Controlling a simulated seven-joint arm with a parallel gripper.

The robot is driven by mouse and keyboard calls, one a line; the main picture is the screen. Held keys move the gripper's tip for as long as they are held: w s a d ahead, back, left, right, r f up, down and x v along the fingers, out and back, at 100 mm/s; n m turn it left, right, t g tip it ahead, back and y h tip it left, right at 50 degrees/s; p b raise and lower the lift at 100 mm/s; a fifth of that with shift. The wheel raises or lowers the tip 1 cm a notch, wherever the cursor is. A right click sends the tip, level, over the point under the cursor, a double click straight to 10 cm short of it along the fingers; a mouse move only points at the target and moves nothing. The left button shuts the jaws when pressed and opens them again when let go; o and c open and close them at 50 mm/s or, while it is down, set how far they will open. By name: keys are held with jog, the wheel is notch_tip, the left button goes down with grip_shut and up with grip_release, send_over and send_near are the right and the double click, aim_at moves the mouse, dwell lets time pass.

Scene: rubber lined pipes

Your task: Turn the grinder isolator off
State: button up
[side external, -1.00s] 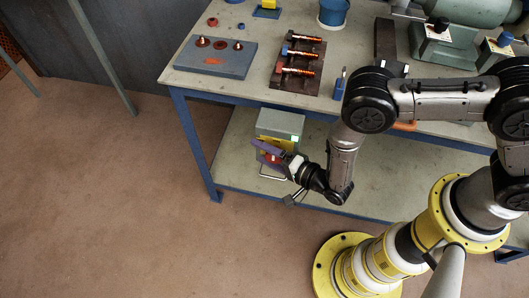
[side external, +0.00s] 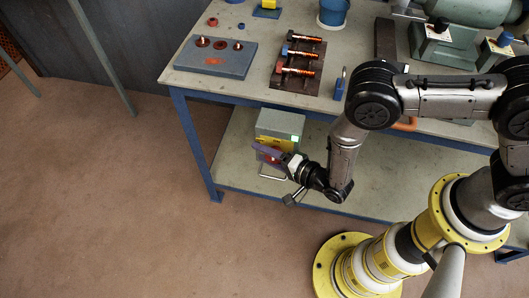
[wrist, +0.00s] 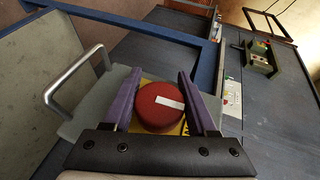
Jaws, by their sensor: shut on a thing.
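The isolator is a grey-green box (side external: 280,123) with a yellow plate, mounted under the bench's front edge. A small green light shows on its right side. Its round red knob (wrist: 160,108) has a white pointer mark, lying nearly level across the right half of the knob in the wrist view. My gripper (side external: 267,154) is at the front of the box, its two purple fingers on either side of the knob. In the wrist view my gripper (wrist: 160,78) is shut on the red knob. The side view mostly hides the knob behind the fingers.
A metal bar handle (wrist: 72,76) projects from the box beside the fingers. The blue-legged bench (side external: 225,97) stands above, with a lower shelf (side external: 235,160) behind. The green grinder (side external: 478,12) sits at the back right of the bench. Open floor lies in front.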

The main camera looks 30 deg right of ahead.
aim_at(273, 160)
jog(key=g+h, duration=0.1)
jog(key=n+g+h, duration=0.1)
jog(key=g, duration=0.1)
jog(key=shift+s+d+f+g, duration=0.15)
jog(key=shift+f+g, duration=0.15)
jog(key=shift+f, duration=0.1)
jog(key=g+h, duration=0.2)
jog(key=s+f+n+g+h, duration=0.1)
jog(key=shift+d+g, duration=0.35)
jog(key=shift+g, duration=0.05)
jog(key=shift+s+d+n+g+h, duration=0.15)
jog(key=shift+n+g+h, duration=0.1)
jog(key=shift+g+h, duration=0.4)
jog(key=shift+s+d+n+g+h, duration=0.15)
jog(key=shift+n+g+h, duration=0.1)
jog(key=shift+g+h, duration=0.4)
jog(key=shift+s+d+n+g+h, duration=0.1)
jog(key=shift+d+n+g+h, duration=0.1)
jog(key=shift+g+h, duration=0.35)
jog(key=shift+s+d+n+g+h, duration=0.1)
jog(key=shift+d+g+h, duration=0.05)
jog(key=shift+g+h, duration=0.4)
jog(key=shift+d+h, duration=0.1)
jog(key=shift+h, duration=0.2)
jog(key=o, duration=1.4)
jog(key=shift+c, duration=0.2)
jog(key=v, duration=1.4)
jog(key=shift+w, duration=0.15)
